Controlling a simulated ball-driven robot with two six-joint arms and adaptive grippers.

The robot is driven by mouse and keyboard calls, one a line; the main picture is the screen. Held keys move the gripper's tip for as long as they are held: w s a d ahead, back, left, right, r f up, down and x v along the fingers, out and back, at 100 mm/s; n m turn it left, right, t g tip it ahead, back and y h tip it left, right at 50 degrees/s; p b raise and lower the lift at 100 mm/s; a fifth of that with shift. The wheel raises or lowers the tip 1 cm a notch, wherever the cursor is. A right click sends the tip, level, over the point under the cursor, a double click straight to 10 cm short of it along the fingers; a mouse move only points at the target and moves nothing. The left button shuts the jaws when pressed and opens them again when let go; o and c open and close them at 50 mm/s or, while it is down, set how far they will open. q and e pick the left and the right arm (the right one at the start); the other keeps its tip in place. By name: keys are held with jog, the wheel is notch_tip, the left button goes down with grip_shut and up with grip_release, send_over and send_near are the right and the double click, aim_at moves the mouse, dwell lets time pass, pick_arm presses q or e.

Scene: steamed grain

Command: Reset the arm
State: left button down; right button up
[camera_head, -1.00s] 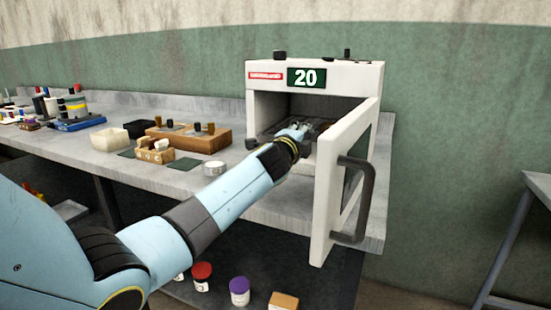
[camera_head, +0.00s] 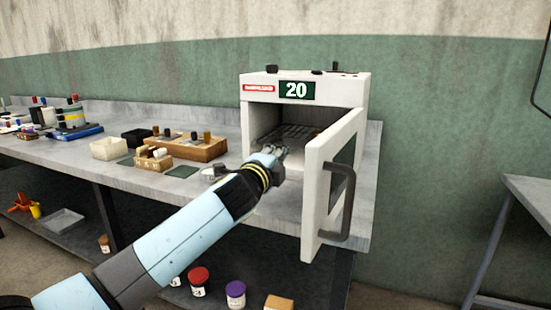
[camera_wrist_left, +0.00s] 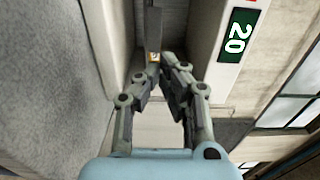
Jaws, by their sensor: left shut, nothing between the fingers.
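My left arm comes in from the bottom left of the head view. Its gripper (camera_head: 277,151) is in front of the mouth of a white oven (camera_head: 354,90) that shows a green "20" display. The oven door (camera_head: 312,195) stands wide open at the right of the gripper, with a dark handle (camera_head: 347,200). In the left wrist view the gripper's fingers (camera_wrist_left: 160,68) are together with nothing seen between them, and the "20" display (camera_wrist_left: 237,35) shows at upper right. A rack (camera_head: 290,132) lies inside the oven. The right gripper is not in view.
On the bench left of the oven are a wooden tray (camera_head: 214,150), a small wooden holder (camera_head: 146,163), a white bin (camera_head: 108,150) and a black bin (camera_head: 137,136). Jars with red (camera_head: 198,274) and purple (camera_head: 235,288) lids stand below.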

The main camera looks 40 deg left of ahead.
pick_arm(q)
jog(key=s+d+f+n+g, duration=0.2)
jog(key=s+f+n+g, duration=0.3)
jog(key=s, duration=0.6)
jog(key=s+d+f+n+g, duration=0.1)
jog(key=s+f+n+g, duration=0.2)
jog(key=s+f+n, duration=0.5)
jog(key=s+d+n+g+h, duration=0.1)
jog(key=s+d+g+h, duration=0.2)
jog(key=s, duration=0.7)
jog(key=s+d+n+g, duration=0.1)
jog(key=s+d+g, duration=0.3)
jog(key=s, duration=0.6)
notch_tip(320, 180, down, 25)
jog(key=s+a, duration=0.1)
jog(key=a, duration=0.1)
jog(key=s+a+f+g, duration=0.1)
jog(key=s+f, duration=1.6)
jog(key=s, duration=0.2)
jog(key=shift+f+g, duration=0.3)
jog(key=shift+g, duration=0.1)
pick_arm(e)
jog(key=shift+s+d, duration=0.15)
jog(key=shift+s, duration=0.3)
